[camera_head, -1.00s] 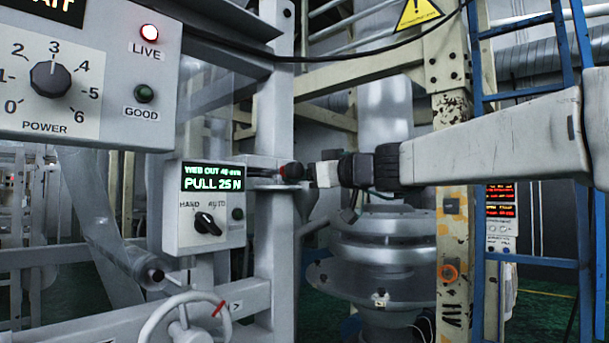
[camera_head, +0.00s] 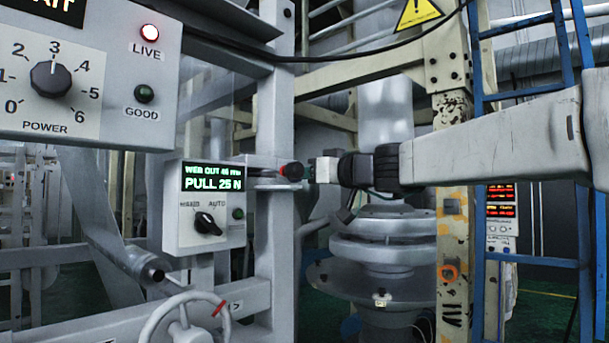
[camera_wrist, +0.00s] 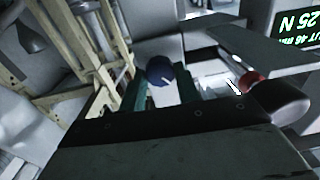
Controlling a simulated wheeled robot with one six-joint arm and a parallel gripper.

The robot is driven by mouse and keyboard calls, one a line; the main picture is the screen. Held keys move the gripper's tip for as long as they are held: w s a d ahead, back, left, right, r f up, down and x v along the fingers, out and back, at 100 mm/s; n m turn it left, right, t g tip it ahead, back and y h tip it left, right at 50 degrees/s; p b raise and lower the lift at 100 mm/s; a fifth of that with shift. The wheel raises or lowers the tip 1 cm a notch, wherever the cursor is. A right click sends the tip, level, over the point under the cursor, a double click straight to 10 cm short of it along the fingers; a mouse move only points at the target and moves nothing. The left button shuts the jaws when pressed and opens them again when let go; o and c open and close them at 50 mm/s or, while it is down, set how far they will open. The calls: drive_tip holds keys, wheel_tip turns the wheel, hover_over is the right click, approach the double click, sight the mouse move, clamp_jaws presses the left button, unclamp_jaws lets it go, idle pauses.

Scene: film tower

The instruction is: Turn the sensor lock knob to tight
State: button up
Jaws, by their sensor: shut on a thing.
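The sensor lock knob looks to be the dark blue round knob (camera_wrist: 160,71) with a white line on its face, in the middle of the wrist view. My gripper (camera_wrist: 159,88) has its two dark green fingers on either side of it and is shut on it. In the head view my gripper (camera_head: 309,172) reaches in from the right to the grey upright. A small red round part (camera_head: 292,171) shows at its tip there. A red-ended part (camera_wrist: 250,81) with a white pointer beside it is right of the fingers in the wrist view. No tight mark is readable.
A grey box (camera_head: 210,207) with a lit display reading "PULL 25 N" and a black switch is left of my gripper. A large panel (camera_head: 93,118) with a power dial hangs at upper left. A handwheel (camera_head: 183,318) stands below. A blue ladder (camera_head: 586,215) is at right.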

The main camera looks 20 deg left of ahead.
drive_tip(key=shift+f+m+t, duration=0.1)
drive_tip(key=shift+m+t, duration=0.3)
drive_tip(key=shift+m, duration=8)
drive_tip(key=o, duration=1)
drive_tip(key=v, duration=0.8)
drive_tip(key=shift+w, duration=0.1)
drive_tip(key=shift+a, duration=0.1)
